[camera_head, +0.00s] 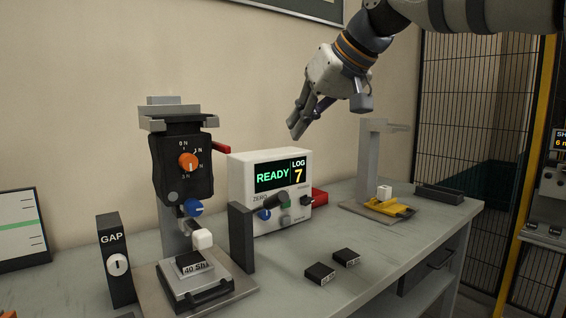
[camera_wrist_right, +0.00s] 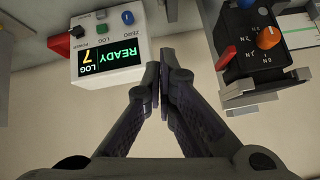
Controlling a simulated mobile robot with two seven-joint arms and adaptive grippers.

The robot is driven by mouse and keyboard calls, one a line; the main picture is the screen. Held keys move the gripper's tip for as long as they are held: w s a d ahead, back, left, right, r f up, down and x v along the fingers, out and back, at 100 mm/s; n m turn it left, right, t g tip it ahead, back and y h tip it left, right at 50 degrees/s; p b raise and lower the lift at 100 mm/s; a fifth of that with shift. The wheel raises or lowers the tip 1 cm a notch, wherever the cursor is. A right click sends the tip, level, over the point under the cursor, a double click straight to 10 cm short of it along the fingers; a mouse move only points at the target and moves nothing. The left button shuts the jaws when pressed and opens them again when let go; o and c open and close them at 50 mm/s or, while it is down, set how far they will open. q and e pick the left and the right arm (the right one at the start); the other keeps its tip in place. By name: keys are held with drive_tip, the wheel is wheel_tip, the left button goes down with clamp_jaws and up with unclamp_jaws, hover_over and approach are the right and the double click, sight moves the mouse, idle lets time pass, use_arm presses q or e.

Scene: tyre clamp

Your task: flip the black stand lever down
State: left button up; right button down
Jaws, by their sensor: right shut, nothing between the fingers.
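The test stand has a black head with an orange dial (camera_head: 188,162) over a grey base (camera_head: 215,290). A black upright post (camera_head: 241,238) stands at the right of this base. A dark grip (camera_head: 277,200) sticks out near the post's top, in front of the white READY box (camera_head: 236,185); I cannot tell whether it joins the post. My right gripper (camera_head: 296,132) is shut and empty, above the READY box and well clear of the post. The wrist view shows its fingers (camera_wrist_right: 160,95) together, with the READY box (camera_wrist_right: 135,72) and stand head (camera_wrist_right: 245,50) beyond.
A GAP block (camera_head: 116,262) stands left of the stand. Two small black blocks (camera_head: 320,273) lie on the grey bench (camera_head: 340,295). A second grey stand (camera_head: 373,150) with a yellow piece (camera_head: 390,207) is farther right. A mesh fence (camera_head: 470,110) rises behind the right end.

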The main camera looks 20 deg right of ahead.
drive_tip(key=b, duration=0.1)
hover_over(265, 205)
drive_tip(key=w+d, duration=0.1)
drive_tip(key=d, duration=0.2)
wheel_tip(265, 205, down, 7)
drive_tip(key=shift+s+a+f+p, duration=0.1)
drive_tip(key=shift+s+f+p, duration=0.2)
drive_tip(key=shift+s+f, duration=0.25)
drive_tip(key=shift+s+f+p, duration=0.3)
drive_tip(key=shift+f, duration=0.6)
drive_tip(key=shift+w+f, duration=0.1)
drive_tip(key=shift+f, duration=0.1)
use_arm(q)
drive_tip(key=shift+w, duration=0.1)
